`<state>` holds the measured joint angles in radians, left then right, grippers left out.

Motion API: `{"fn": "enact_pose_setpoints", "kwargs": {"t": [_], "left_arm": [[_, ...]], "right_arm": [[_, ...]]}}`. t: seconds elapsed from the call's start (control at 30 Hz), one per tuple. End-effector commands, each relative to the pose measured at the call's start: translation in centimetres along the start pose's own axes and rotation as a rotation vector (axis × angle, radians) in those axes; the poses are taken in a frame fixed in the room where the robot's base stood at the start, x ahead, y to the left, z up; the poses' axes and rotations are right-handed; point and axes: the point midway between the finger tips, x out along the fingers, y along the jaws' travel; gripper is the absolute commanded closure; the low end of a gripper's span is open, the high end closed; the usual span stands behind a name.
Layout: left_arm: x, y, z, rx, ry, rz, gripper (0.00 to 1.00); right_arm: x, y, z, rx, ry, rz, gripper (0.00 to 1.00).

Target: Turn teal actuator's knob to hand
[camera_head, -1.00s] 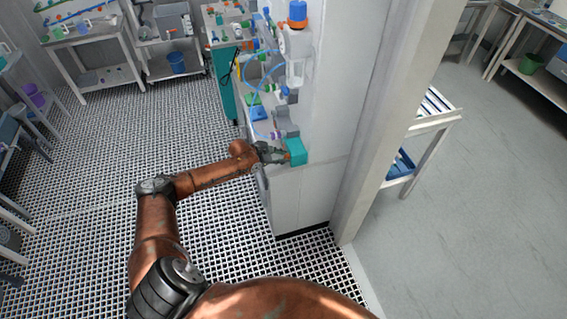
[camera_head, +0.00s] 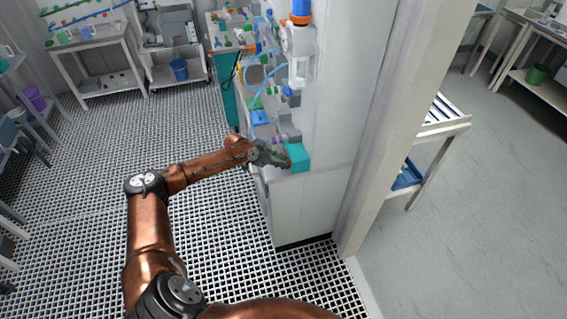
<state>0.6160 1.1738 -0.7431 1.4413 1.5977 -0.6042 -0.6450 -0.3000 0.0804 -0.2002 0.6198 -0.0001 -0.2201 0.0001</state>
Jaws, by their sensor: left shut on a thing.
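The teal actuator (camera_head: 300,157) is a box-shaped block at the near end of the equipment row, against the white cabinet. My left gripper (camera_head: 284,161) reaches it from the left and is shut at its left face, where the knob sits. The knob is mostly hidden by the fingers, with only a small orange-brown bit showing, so its setting cannot be read. My right gripper is not in view.
Behind the actuator, valves, blue tubing (camera_head: 262,72) and an orange-and-blue fitting (camera_head: 300,12) crowd the white cabinet (camera_head: 305,210). A wall post (camera_head: 385,130) stands to its right. The grated floor (camera_head: 80,200) on the left is clear.

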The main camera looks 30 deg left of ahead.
Motion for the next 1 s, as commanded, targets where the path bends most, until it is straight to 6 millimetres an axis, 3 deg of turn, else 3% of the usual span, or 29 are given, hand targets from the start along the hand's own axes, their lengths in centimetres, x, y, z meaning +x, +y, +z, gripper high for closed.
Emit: {"fn": "enact_pose_setpoints", "kwargs": {"t": [0.07,0.1,0.13,0.53,1.0], "left_arm": [[0.2,0.3,-0.1,-0.002,0.002,0.005,1.00],[0.2,0.3,-0.1,-0.001,0.002,0.005,0.76],[0.2,0.3,-0.1,-0.001,0.002,0.005,0.74],[-0.9,0.0,0.1,-0.001,0.001,-0.001,0.74],[-9.7,0.1,0.1,-0.001,0.000,0.002,0.74]], "right_arm": [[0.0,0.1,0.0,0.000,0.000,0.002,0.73],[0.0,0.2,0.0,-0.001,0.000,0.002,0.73],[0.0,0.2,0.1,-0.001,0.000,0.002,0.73],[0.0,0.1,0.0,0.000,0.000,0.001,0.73],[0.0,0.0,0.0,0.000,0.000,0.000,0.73]]}}
